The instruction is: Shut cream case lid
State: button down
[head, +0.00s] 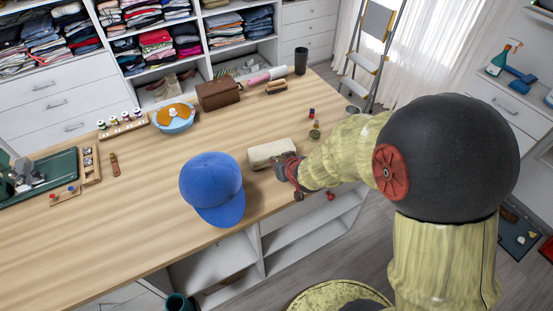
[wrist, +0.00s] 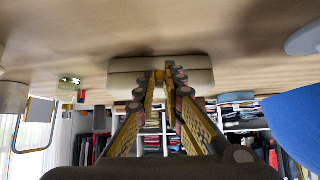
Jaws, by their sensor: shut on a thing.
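The cream case (head: 270,153) is a small rounded box on the wooden table near its front edge. In the wrist view, which looks upside down, the case (wrist: 128,80) has a dark seam between its two halves. The lid lies close over the base; I cannot tell whether it is fully shut. My gripper (head: 285,168) is at the near right side of the case. In the wrist view its fingertips (wrist: 162,77) meet the middle of the case's front around a small yellow-brown part at the seam, and hide some of that front.
A blue cap (head: 211,186) lies left of the case. A blue bowl (head: 174,117), a brown box (head: 218,94) and a dark cup (head: 301,61) stand farther back. Bare tabletop lies behind the case.

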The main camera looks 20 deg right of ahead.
jog(key=shift+s+f+b, duration=0.35)
jog(key=shift+f+b, duration=0.2)
jog(key=shift+s+f+b, duration=0.35)
jog(key=shift+f+b, duration=0.2)
jog(key=shift+a+t+b, duration=0.1)
jog(key=shift+t+b, duration=0.25)
jog(key=shift+t, duration=0.05)
jog(key=c, duration=1.9)
grip_release()
jog(key=shift+w+a, duration=0.1)
jog(key=shift+f, duration=0.1)
jog(key=shift+w+r, duration=0.3)
jog(key=shift+r, duration=0.05)
jog(key=shift+r, duration=0.15)
jog(key=shift+s+r, duration=0.2)
jog(key=v, duration=1.1)
jog(key=shift+s+f, duration=0.15)
jog(key=shift+s, duration=0.05)
